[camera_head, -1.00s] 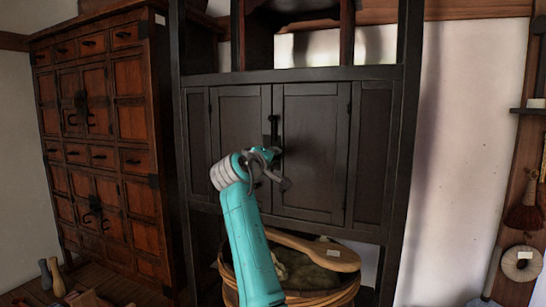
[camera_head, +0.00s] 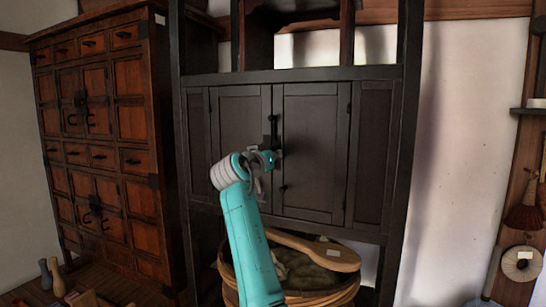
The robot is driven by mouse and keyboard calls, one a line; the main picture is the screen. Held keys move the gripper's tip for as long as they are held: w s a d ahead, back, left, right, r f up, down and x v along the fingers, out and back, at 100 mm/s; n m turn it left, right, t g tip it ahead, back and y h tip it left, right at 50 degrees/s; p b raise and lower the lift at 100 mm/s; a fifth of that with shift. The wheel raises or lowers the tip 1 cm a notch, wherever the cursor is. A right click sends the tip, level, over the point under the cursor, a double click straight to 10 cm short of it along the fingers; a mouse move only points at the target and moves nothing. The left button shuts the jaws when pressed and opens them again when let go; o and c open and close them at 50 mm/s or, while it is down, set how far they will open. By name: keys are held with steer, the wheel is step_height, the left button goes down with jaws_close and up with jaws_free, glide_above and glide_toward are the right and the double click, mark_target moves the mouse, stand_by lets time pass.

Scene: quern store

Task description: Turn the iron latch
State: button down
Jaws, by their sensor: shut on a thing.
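The dark iron latch (camera_head: 273,128) stands upright at the seam between the two doors of the black cabinet (camera_head: 313,155). Its upper part shows above my gripper; its lower part is hidden behind the gripper. My gripper (camera_head: 276,158) is at the latch's lower end, shut on it. The fingers are small and dark against the doors, so their exact hold is hard to see. Both cabinet doors look closed. A small dark knob (camera_head: 283,188) shows on the right door below the gripper.
A round basket (camera_head: 343,294) stands below the cabinet doors, with a wooden paddle-like piece (camera_head: 320,252) across it, close beside my arm. A brown drawer chest (camera_head: 130,150) stands at the left. White wall (camera_head: 465,150) is clear to the right.

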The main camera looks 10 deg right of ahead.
steer(key=shift+m, duration=1)
steer(key=c, duration=1.2)
jaws_free()
steer(key=v, duration=1.2)
steer(key=shift+f, duration=0.15)
